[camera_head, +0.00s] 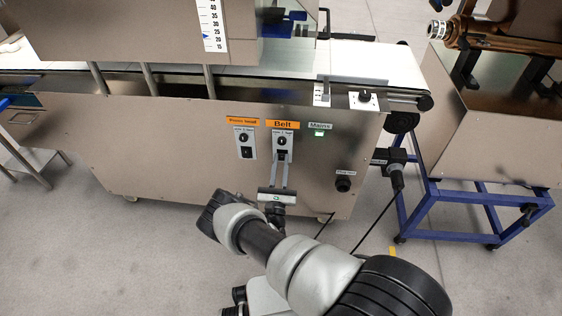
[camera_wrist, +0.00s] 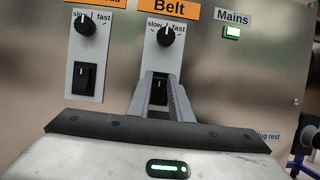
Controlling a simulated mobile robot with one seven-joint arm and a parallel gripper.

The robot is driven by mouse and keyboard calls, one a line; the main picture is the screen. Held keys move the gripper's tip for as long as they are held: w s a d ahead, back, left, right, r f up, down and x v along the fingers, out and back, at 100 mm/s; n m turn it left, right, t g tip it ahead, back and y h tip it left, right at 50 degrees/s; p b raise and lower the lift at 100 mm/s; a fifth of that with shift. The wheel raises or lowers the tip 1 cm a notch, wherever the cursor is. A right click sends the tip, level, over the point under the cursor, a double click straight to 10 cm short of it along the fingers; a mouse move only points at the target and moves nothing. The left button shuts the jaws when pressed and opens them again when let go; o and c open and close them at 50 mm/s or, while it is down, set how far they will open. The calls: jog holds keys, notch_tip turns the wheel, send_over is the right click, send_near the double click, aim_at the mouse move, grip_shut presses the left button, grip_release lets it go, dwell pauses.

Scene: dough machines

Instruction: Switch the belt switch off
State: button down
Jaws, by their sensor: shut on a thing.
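The belt switch (camera_wrist: 159,90) is a dark rocker on a white plate under the orange "Belt" label (camera_head: 283,124) on the machine's metal front. Its black slow/fast knob (camera_wrist: 165,38) sits above it. My gripper (camera_head: 282,162) reaches up to this plate. In the wrist view the two grey fingers of my gripper (camera_wrist: 162,77) are close together at the switch and shut on it. The fingers hide much of the switch, so I cannot tell which way it is tipped.
A second knob and black rocker switch (camera_wrist: 85,77) sit close on the left. The lit green mains light (camera_head: 319,134) is on the right. A black plug and cable (camera_head: 396,179) hang at the machine's right end, near a blue-framed stand (camera_head: 464,237).

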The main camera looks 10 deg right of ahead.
dwell(0.3)
jog(key=c, duration=1.6)
grip_release()
